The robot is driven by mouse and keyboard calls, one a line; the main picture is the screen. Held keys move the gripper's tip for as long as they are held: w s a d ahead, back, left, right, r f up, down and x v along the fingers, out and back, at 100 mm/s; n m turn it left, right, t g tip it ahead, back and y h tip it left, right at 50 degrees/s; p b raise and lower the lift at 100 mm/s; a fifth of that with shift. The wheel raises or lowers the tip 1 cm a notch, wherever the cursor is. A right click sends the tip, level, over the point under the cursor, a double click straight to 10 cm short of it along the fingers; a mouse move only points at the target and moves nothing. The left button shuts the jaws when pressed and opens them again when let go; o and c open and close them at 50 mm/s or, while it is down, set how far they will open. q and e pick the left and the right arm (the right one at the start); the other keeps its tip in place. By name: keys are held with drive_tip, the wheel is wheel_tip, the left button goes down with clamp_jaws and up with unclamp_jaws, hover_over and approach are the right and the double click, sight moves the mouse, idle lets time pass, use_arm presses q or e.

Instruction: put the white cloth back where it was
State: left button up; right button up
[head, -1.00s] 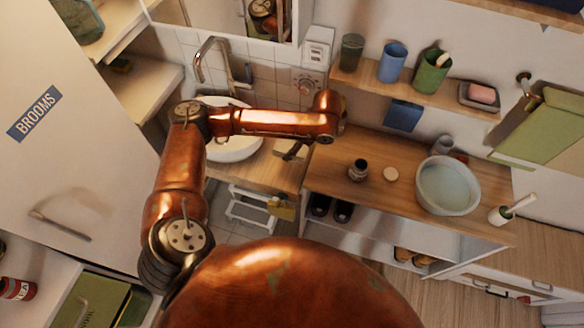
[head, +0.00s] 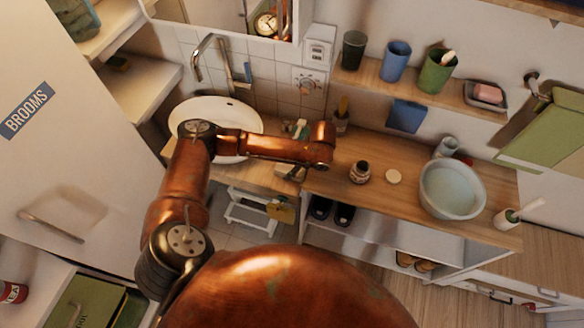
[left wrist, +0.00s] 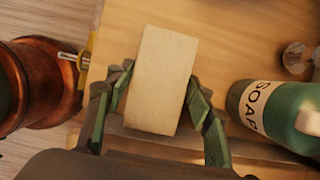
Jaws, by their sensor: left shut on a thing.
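A flat, pale cream rectangle, apparently the folded white cloth (left wrist: 162,80), lies between the fingers of my left gripper (left wrist: 158,112) in the left wrist view. The gripper is shut on it, over a wooden counter. In the head view my left gripper (head: 292,172) is small and partly hidden under my forearm, at the counter's front edge by the sink. I cannot tell there whether the cloth touches the wood. My right gripper is not in view.
A green soap bottle (left wrist: 275,110) stands close to the right of the gripper in the wrist view. The white sink (head: 235,115) is to the left. A small dark jar (head: 360,172), a pale disc (head: 393,177) and a basin (head: 452,188) stand on the counter (head: 335,185).

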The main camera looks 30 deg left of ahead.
use_arm(q)
drive_tip(key=o, duration=0.8)
drive_tip(key=p+v, duration=0.2)
drive_tip(key=v, duration=1)
